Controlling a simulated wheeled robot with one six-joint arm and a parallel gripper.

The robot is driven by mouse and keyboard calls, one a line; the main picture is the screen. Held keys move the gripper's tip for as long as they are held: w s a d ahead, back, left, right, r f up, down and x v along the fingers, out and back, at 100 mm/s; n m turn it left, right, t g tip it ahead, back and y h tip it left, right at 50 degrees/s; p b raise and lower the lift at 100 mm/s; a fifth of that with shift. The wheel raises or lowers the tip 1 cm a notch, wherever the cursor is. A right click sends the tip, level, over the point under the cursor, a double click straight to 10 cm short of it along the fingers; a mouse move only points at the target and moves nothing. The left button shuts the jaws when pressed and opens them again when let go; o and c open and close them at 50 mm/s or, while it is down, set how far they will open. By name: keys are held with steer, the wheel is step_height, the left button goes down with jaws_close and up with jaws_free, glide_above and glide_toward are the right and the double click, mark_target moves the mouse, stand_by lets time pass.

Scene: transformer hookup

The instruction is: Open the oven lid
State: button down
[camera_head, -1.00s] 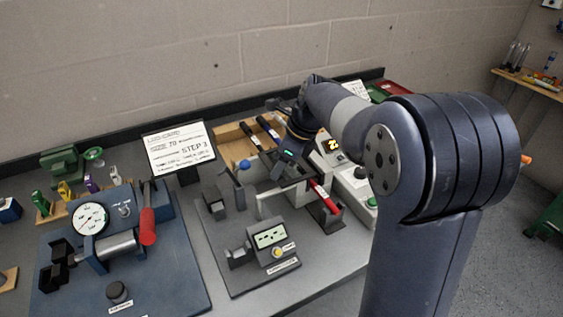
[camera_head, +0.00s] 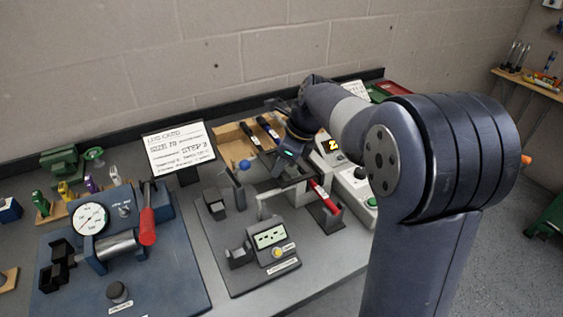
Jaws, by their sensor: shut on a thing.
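My gripper (camera_head: 284,171) is over the middle of the grey bench fixture, below the green light on my wrist. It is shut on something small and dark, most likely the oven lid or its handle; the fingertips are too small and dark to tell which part. What looks like the oven is a low grey box (camera_head: 297,188) just below and right of the gripper. I cannot clearly make out the lid's angle. A red handle (camera_head: 324,197) stands at the box's right side. My arm hides part of the area behind.
A white control unit (camera_head: 351,178) with a lit display stands close on the right. A small meter box (camera_head: 268,238) sits in front. A blue press fixture (camera_head: 110,245) with a red lever stands left. A card (camera_head: 178,147) and wooden tray (camera_head: 232,140) are behind.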

steer(key=a, duration=0.1)
steer(key=s+a, duration=0.1)
steer(key=a, duration=0.1)
steer(key=a+p, duration=0.1)
steer(key=shift+s+a, duration=0.15)
steer(key=shift+s, duration=0.25)
steer(key=c, duration=1.1)
jaws_free()
steer(key=shift+c, duration=0.2)
steer(key=shift+r, duration=0.15)
steer(key=v, duration=1)
steer(key=shift+d+r, duration=0.2)
steer(key=shift+d, duration=0.05)
